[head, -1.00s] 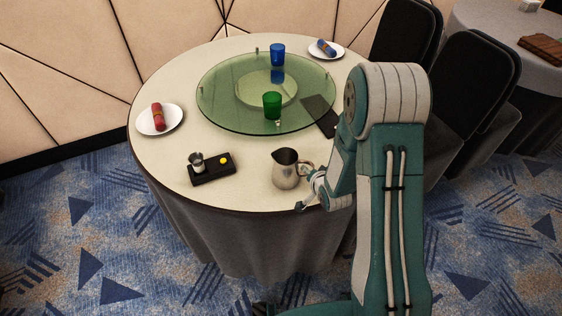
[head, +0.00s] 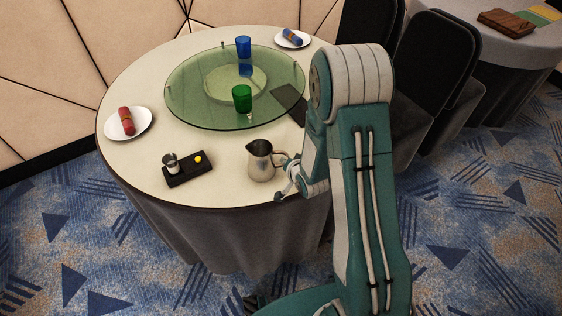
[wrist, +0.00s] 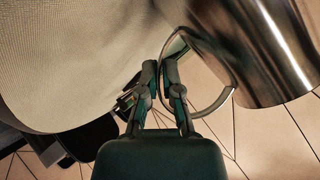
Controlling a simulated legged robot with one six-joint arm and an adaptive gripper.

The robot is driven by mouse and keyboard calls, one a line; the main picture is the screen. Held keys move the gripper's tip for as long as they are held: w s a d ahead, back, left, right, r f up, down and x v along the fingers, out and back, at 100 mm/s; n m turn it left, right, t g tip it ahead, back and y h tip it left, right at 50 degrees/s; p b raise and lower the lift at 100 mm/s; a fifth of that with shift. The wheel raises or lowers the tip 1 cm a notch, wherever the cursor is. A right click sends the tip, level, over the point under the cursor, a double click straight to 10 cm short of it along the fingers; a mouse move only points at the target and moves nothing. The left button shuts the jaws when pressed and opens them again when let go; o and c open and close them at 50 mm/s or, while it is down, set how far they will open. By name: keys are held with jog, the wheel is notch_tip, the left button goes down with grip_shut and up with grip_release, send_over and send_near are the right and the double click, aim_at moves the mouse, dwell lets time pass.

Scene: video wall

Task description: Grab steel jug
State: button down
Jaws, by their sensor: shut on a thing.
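The steel jug (head: 260,163) stands upright near the front edge of the round table, its handle toward the right in the head view. My gripper (head: 284,180) is at the jug's handle, low over the table edge. In the wrist view the jug (wrist: 262,50) fills the upper right and its looped handle (wrist: 226,82) runs to the fingers. My gripper (wrist: 161,75) is shut on the handle there, the fingertips close together. Whether the jug's base touches the table is hard to tell.
A black tray (head: 190,176) with a small metal cup (head: 171,162) and a yellow item sits left of the jug. Behind is a glass turntable (head: 190,98) with green (head: 242,98) and blue (head: 243,47) glasses. Plates with rolled napkins lie at left and back. Black chairs (head: 435,85) stand right.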

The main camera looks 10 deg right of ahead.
aim_at(288, 155)
jog(key=shift+r, duration=0.45)
jog(key=shift+d+r, duration=0.2)
jog(key=shift+r, duration=1.05)
jog(key=s+d+r, duration=0.6)
jog(key=d+r, duration=0.3)
jog(key=d, duration=0.3)
jog(key=shift+d+r, duration=0.15)
jog(key=shift+r, duration=0.05)
